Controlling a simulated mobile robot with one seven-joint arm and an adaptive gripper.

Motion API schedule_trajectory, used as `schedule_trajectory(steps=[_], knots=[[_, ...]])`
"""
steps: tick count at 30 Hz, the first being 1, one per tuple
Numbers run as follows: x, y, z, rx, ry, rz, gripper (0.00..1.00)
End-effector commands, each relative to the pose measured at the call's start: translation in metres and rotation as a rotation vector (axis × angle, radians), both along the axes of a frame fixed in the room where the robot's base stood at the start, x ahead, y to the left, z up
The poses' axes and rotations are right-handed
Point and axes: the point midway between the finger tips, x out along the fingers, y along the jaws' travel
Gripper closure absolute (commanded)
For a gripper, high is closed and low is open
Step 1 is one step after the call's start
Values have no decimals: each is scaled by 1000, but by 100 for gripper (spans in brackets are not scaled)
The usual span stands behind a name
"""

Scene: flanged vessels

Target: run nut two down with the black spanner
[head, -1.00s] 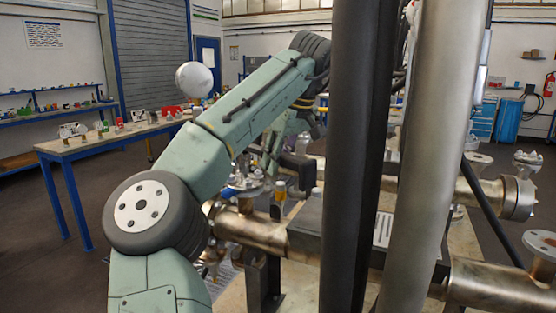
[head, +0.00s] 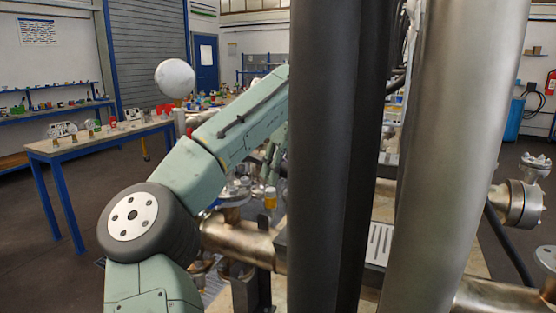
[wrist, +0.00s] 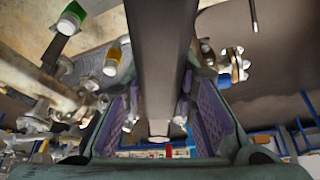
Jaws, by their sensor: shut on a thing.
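In the wrist view, a long dark bar, which looks like the black spanner (wrist: 162,50), runs from the top edge down between the purple-padded fingers of my gripper (wrist: 162,118). The gripper is shut on it. The spanner's far end is small and hard to make out. In the head view the gripper and spanner are hidden behind dark upright columns. A flanged vessel (head: 240,236) with an upright flanged neck lies left of these columns. I cannot tell which nut is nut two.
Thick dark and metal columns (head: 325,150) block the middle of the head view. Another flanged pipe end (head: 522,204) is at right. A bench (head: 95,143) with small parts stands at left. In the wrist view, flanged fittings (wrist: 60,98) and a yellow-and-white item (wrist: 113,58) lie left of the spanner.

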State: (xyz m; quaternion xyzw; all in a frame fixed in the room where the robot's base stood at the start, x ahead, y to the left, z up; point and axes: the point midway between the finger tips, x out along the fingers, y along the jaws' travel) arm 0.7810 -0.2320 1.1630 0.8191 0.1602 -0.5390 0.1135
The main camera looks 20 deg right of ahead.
Motion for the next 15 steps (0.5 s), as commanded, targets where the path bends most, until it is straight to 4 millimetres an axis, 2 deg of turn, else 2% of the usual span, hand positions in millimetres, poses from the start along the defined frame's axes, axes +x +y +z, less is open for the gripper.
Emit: schedule_trajectory(steps=[3, 15], knots=[[0, 0, -14, 0, 1, -3, 100], [-2, -1, -12, -1, -1, 1, 100]])
